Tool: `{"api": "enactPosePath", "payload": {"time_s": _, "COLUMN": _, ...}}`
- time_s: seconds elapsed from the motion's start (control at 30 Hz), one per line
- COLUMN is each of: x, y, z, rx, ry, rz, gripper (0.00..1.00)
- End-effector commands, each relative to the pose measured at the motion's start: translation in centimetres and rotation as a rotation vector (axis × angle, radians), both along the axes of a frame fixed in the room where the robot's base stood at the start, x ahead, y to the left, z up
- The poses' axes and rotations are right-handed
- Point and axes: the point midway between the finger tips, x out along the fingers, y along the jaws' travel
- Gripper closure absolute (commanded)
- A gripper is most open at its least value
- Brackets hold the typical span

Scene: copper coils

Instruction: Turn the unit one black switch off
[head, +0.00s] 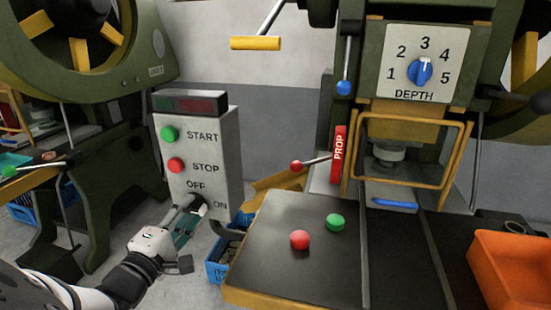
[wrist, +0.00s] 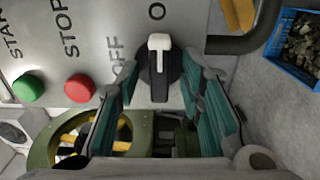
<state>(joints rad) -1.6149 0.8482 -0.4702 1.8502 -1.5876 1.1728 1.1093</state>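The black switch (wrist: 160,75) is a round knob with a white pointer, on the grey control box (head: 206,150). In the wrist view its pointer points up toward the partly cut-off ON label; OFF is to its left. My gripper (wrist: 160,62) is open, with a teal-padded finger on each side of the knob and gaps visible between pads and knob. In the head view my gripper (head: 190,218) is at the lower part of the box and largely covers the switch.
A green START button (wrist: 28,88) and a red STOP button (wrist: 79,88) are close to the left finger in the wrist view. A dark press table (head: 310,265) stands right of the box. A blue crate (wrist: 300,45) is on the floor.

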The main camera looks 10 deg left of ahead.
Motion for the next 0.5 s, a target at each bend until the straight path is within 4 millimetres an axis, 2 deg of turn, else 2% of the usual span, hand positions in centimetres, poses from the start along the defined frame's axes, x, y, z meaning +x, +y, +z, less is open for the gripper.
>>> {"api": "enactPosePath", "payload": {"time_s": 0.3, "x": 0.02, "y": -0.06, "z": 0.0, "rx": 0.0, "ry": 0.0, "rz": 0.001, "gripper": 0.65}}
{"api": "enactPosePath", "payload": {"time_s": 0.33, "x": 0.02, "y": -0.06, "z": 0.0, "rx": 0.0, "ry": 0.0, "rz": 0.001, "gripper": 0.7}}
{"api": "enactPosePath", "payload": {"time_s": 0.47, "x": 0.02, "y": -0.06, "z": 0.0, "rx": 0.0, "ry": 0.0, "rz": 0.001, "gripper": 0.99}}
{"api": "enactPosePath", "payload": {"time_s": 0.5, "x": 0.02, "y": -0.06, "z": 0.0, "rx": 0.0, "ry": 0.0, "rz": 0.001, "gripper": 1.0}}
